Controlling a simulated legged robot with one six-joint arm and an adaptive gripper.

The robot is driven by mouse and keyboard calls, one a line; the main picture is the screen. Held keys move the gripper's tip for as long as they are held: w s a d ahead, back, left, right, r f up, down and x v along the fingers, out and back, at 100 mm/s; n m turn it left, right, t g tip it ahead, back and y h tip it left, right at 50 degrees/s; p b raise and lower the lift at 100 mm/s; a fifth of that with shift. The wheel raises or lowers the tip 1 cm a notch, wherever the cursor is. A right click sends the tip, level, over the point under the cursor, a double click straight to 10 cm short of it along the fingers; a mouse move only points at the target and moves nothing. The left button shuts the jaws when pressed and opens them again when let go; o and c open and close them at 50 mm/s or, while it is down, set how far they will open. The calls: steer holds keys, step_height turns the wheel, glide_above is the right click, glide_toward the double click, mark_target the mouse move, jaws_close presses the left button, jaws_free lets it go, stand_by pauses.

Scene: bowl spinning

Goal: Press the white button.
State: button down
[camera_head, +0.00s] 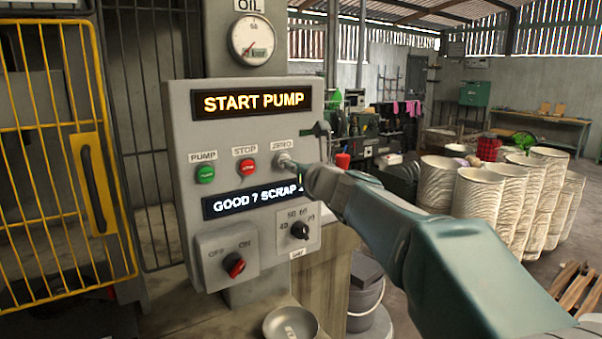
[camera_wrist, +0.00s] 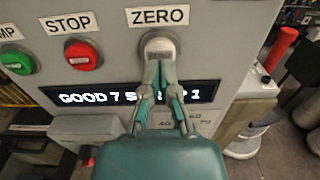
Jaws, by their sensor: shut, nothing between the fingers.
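The white button (camera_head: 283,160) sits under the ZERO label on the right of the grey control panel (camera_head: 185,130). In the wrist view the white button (camera_wrist: 159,50) is straight ahead of my fingertips, which cover its lower part. My gripper (camera_head: 292,165) is shut and empty, with its tips at the button. Whether the tips touch it or the button is pushed in I cannot tell. The upper display (camera_head: 252,102) reads START PUMP.
The green PUMP button (camera_head: 205,173) and red STOP button (camera_head: 247,170) are left of the white one. A red OFF/ON knob (camera_head: 234,265) and a black dial (camera_head: 300,231) are below. A metal bowl (camera_head: 291,325) is under the panel. A yellow gate (camera_head: 58,150) stands left.

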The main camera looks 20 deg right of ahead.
steer(key=shift+w+a, duration=0.25)
steer(key=shift+w, duration=0.45)
